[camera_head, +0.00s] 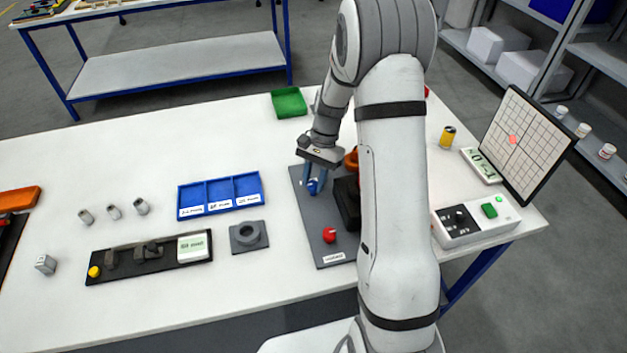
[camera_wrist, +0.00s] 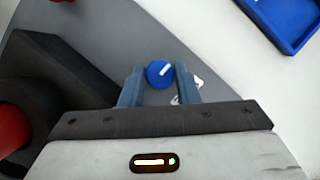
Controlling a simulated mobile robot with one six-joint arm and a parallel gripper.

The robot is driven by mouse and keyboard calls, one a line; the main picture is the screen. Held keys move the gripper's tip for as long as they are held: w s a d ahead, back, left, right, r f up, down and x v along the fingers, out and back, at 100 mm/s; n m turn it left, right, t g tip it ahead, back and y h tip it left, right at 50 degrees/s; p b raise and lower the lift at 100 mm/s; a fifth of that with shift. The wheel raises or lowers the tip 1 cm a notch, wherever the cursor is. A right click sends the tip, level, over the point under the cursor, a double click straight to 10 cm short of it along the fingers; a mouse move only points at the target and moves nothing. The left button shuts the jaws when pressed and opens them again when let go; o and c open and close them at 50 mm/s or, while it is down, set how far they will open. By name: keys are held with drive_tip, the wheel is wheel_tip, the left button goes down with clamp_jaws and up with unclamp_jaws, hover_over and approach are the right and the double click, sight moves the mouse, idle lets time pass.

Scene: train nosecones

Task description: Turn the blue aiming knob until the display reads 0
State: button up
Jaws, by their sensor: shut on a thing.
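The blue aiming knob (camera_head: 313,187) stands on a grey base plate (camera_head: 309,225) in the head view. In the wrist view the knob (camera_wrist: 159,73) shows a white pointer line slanting to the upper right. My gripper (camera_head: 317,178) is over the plate from above, its two blue-grey fingers on either side of the knob; it also shows in the wrist view (camera_wrist: 160,82). It is shut on the knob. A small white display (camera_head: 482,165) stands at the right below a gridded board; its digits are too small and tilted to read surely.
A red knob (camera_head: 329,235) sits on the same plate, with a dark block (camera_head: 346,203) close to the right of my gripper. The gridded board (camera_head: 525,140) bears a pink mark. A blue tray (camera_head: 221,194) and a grey ring part (camera_head: 249,236) lie to the left.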

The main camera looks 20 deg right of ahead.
drive_tip(key=m, duration=0.2)
drive_tip(key=m+t+y, duration=0.1)
drive_tip(key=m, duration=0.1)
drive_tip(key=shift+s+d+m+t+b, duration=0.1)
drive_tip(key=shift+s+m+t+b, duration=0.05)
drive_tip(key=shift+m+t+b, duration=0.15)
drive_tip(key=shift+m+t, duration=0.7)
drive_tip(key=shift+m, duration=1.3)
drive_tip(key=o, duration=1)
drive_tip(key=shift+s, duration=0.1)
drive_tip(key=shift+c, duration=0.2)
drive_tip(key=v, duration=0.8)
drive_tip(key=shift+b, duration=0.3)
drive_tip(key=shift+f, duration=0.15)
